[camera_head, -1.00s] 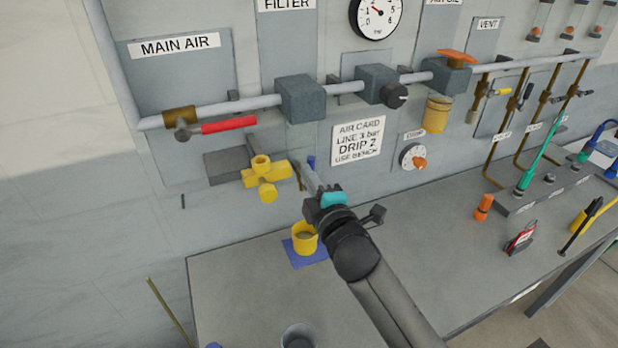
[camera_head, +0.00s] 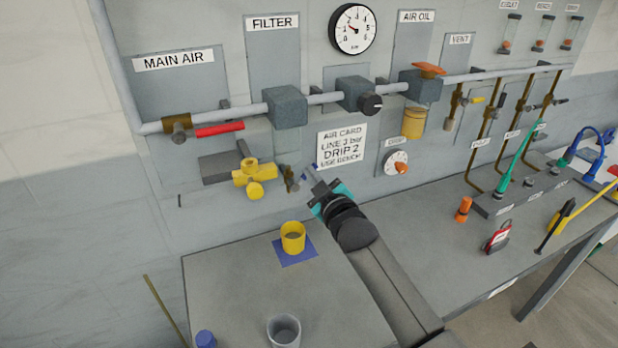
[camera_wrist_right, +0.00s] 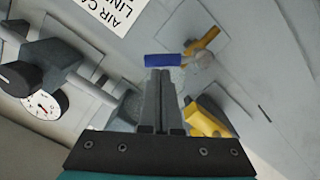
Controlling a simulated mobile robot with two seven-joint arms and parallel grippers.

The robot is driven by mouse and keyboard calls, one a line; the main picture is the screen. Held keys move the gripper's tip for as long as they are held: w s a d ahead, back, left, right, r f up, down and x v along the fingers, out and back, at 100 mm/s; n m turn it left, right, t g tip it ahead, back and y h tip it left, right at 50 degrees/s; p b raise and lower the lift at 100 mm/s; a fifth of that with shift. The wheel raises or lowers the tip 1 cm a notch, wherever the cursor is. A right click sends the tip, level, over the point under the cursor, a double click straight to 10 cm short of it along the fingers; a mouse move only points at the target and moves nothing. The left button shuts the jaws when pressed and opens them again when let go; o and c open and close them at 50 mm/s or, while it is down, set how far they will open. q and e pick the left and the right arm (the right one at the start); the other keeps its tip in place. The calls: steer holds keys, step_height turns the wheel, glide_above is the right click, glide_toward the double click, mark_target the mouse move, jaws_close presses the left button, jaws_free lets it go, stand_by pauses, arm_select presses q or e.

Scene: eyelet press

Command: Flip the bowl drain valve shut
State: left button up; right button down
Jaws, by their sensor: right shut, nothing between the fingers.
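A small brass valve (camera_head: 289,179) with a blue lever (camera_head: 311,168) sits on the wall panel below the filter block (camera_head: 285,106). In the right wrist view the blue lever (camera_wrist_right: 165,60) lies crosswise just beyond my fingertips, and the brass body (camera_wrist_right: 203,42) is to its right. My right gripper (camera_head: 312,176) is shut and empty, its tips close to the lever. It also shows in the right wrist view (camera_wrist_right: 161,74). I cannot tell whether the tips touch the lever. My fingers hide part of the valve in the head view. My left gripper is not in view.
A yellow cross-shaped fitting (camera_head: 254,178) is left of the valve; a red-handled main air valve (camera_head: 218,129) is above it. A yellow cup (camera_head: 293,237) on a blue mat and a grey cup (camera_head: 284,330) stand on the bench. An orange-knobbed dial (camera_head: 397,163) is to the right.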

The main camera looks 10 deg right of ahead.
steer(key=shift+w+d+f+m+y, duration=0.1)
steer(key=shift+d+f+m, duration=0.35)
steer(key=shift+m, duration=0.7)
steer(key=shift+w+d+f+m+y, duration=0.15)
steer(key=shift+d+f+m, duration=0.3)
steer(key=shift+m, duration=0.75)
steer(key=shift+w+d+f+m+y, duration=0.1)
steer(key=shift+d+f+m, duration=0.2)
steer(key=shift+f+m, duration=0.6)
steer(key=shift+r+m, duration=0.25)
steer(key=shift+m, duration=0.2)
